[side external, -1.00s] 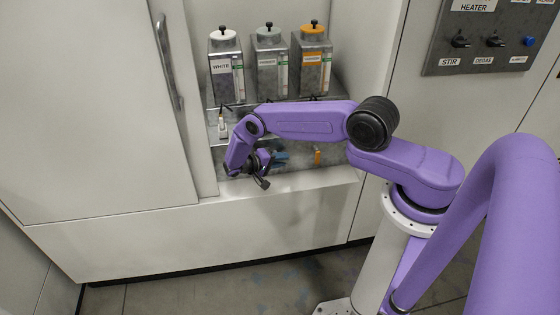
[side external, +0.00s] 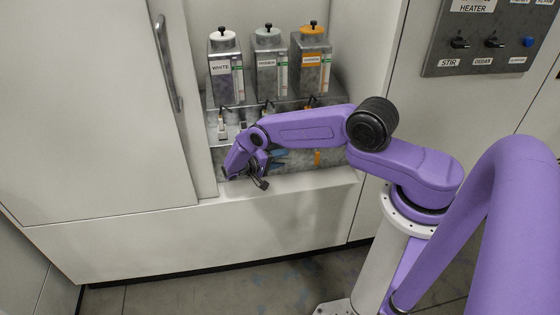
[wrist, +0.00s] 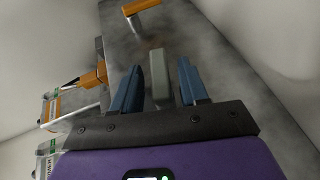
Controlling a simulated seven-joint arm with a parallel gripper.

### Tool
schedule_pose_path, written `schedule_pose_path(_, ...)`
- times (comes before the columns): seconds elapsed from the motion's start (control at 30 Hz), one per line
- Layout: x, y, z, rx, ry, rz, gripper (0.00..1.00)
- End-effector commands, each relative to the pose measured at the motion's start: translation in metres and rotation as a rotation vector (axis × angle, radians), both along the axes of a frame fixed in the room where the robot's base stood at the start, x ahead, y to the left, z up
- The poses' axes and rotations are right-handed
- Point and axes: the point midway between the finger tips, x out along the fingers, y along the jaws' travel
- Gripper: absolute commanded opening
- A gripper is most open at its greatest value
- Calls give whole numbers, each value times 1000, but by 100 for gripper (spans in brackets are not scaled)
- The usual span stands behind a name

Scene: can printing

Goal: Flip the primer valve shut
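The primer valve's grey-green lever (wrist: 158,75) stands between my gripper's two blue fingers in the wrist view. My gripper (wrist: 160,88) is open, with a gap showing on each side of the lever. The lever runs lengthwise between the fingers, roughly crosswise to the orange handle (wrist: 141,7). In the side view my gripper's blue fingers (side external: 278,158) are low at the front of the metal dispenser, and the arm hides the primer lever there. The primer tank (side external: 268,68) with its grey-green cap stands above, in the middle.
The white tank (side external: 226,82) and orange-capped tank (side external: 311,75) flank the primer tank. A white lever (side external: 222,127) is left of my wrist; an orange lever (side external: 317,157) hangs to the right. An orange spout (wrist: 92,77) lies left of the fingers. A pale ledge (side external: 315,180) runs below.

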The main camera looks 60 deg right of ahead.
Motion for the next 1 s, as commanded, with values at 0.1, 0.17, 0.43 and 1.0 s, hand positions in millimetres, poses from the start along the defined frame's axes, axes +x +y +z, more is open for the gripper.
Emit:
schedule_pose_path(0.1, -2, 1, -1, 0, 5, -1, 45)
schedule_pose_path(0.17, -2, 2, -1, 0, 7, -2, 45)
schedule_pose_path(0.43, 2, 15, 2, -2, 9, 0, 45)
schedule_pose_path(1.0, 25, 69, 16, 0, 6, -2, 45)
